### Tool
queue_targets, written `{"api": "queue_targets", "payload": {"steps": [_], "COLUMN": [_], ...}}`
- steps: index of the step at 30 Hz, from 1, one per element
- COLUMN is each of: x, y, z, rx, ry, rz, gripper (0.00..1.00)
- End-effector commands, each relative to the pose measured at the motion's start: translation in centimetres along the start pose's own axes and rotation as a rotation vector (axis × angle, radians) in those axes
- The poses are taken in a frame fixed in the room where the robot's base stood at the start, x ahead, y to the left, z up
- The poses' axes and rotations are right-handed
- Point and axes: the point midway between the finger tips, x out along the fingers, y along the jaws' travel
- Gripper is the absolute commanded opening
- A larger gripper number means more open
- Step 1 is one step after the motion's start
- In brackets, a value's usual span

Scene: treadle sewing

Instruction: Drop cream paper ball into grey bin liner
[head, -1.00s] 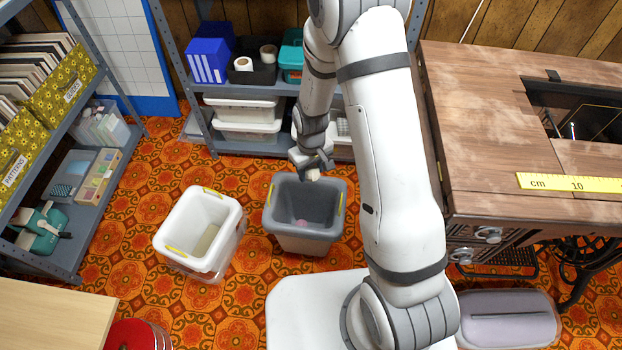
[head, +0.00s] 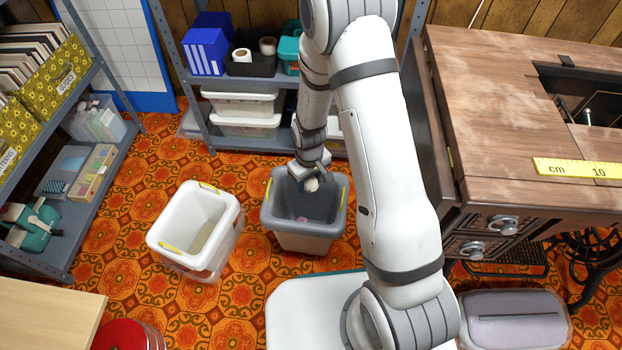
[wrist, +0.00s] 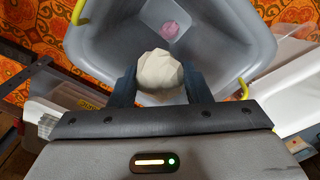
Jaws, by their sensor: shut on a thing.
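The cream paper ball (wrist: 159,72) is between the fingers of my gripper (wrist: 160,88), which is shut on it. In the head view the ball (head: 311,184) shows at the tip of my gripper (head: 310,179), over the back part of the grey bin's opening. The grey bin liner (head: 279,205) has yellow handles and stands upright on the floor. In the wrist view the grey liner (wrist: 225,45) lies open beyond the ball. A small pink thing (wrist: 170,30) lies on its bottom.
A white bin (head: 160,246) with yellow handles stands just left of the grey one. A metal shelf (head: 215,90) with boxes is behind. The wooden sewing table (head: 490,120) is at the right. Patterned floor (head: 150,150) is free at the left.

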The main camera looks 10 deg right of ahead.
Motion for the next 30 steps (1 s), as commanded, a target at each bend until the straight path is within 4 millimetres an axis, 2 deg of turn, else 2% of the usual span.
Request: {"api": "queue_targets", "payload": {"steps": [1,2,11,20,30], "x": [0.0,0.0,0.0,-0.6,-6.2], "y": [0.0,0.0,0.0,0.1,0.0], "z": [0.0,0.0,0.0,0.0,0.0], "rx": [0.000,0.000,0.001,0.001,0.001], "ry": [0.000,0.000,0.000,0.001,0.001], "rz": [0.000,0.000,0.000,0.000,0.000], "gripper": [0.23,0.45,0.69,0.69,0.69]}}
